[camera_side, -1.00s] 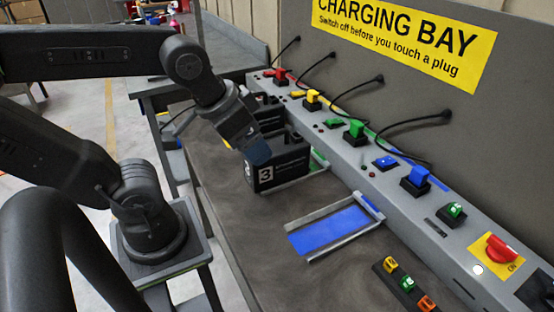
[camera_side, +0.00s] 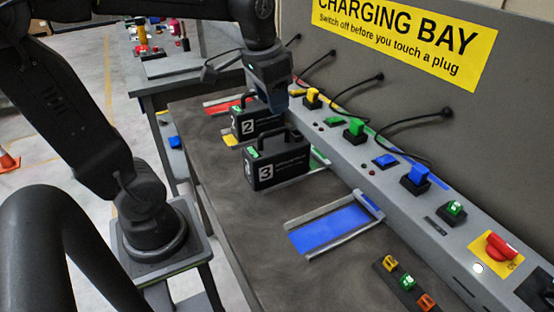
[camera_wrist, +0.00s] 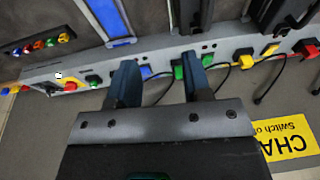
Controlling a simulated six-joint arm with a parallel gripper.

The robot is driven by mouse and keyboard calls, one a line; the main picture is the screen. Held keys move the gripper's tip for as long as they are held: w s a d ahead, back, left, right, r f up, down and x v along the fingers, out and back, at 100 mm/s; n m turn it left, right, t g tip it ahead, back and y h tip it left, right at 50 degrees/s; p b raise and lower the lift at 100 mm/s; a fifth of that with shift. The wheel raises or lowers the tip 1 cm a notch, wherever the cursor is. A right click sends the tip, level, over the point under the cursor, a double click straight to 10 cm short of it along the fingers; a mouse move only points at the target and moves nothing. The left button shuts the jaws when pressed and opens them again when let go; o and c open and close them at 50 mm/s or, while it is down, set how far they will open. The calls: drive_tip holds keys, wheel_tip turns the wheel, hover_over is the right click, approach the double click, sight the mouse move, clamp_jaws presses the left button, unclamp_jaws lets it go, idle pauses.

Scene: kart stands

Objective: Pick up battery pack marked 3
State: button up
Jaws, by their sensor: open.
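Battery pack 3 (camera_side: 280,165) is a black box with a top handle and a white "3" label. It stands upright on the bench in the green-marked bay, between battery pack 2 and the empty blue bay. A dark block at the top edge of the wrist view (camera_wrist: 190,14) looks like this pack, mostly cut off. My gripper (camera_side: 275,98) is raised behind battery pack 2 (camera_side: 257,120), near the charging strip, apart from pack 3. In the wrist view my gripper (camera_wrist: 160,82) has its two blue-grey fingers spread, with nothing between them.
The grey charging strip (camera_side: 338,137) with coloured plugs and hanging cables runs along the back wall. The blue bay (camera_side: 332,230) is empty. A red switch (camera_side: 500,248) is on the strip's right end.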

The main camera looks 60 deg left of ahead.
sight(277, 130)
drive_tip(key=w+a+f+g, duration=0.1)
drive_tip(key=w+a+g, duration=0.2)
drive_tip(key=w+a, duration=0.35)
drive_tip(key=shift+h, duration=0.3)
drive_tip(key=f, duration=0.4)
drive_tip(key=a+f, duration=0.1)
drive_tip(key=f, duration=0.4)
drive_tip(key=s+f, duration=0.1)
drive_tip(key=f, duration=0.4)
drive_tip(key=shift+s+a, duration=0.1)
drive_tip(key=shift+a, duration=0.15)
drive_tip(key=shift+r, duration=0.1)
drive_tip(key=shift+c, duration=0.4)
clamp_jaws()
drive_tip(key=shift+r, duration=0.15)
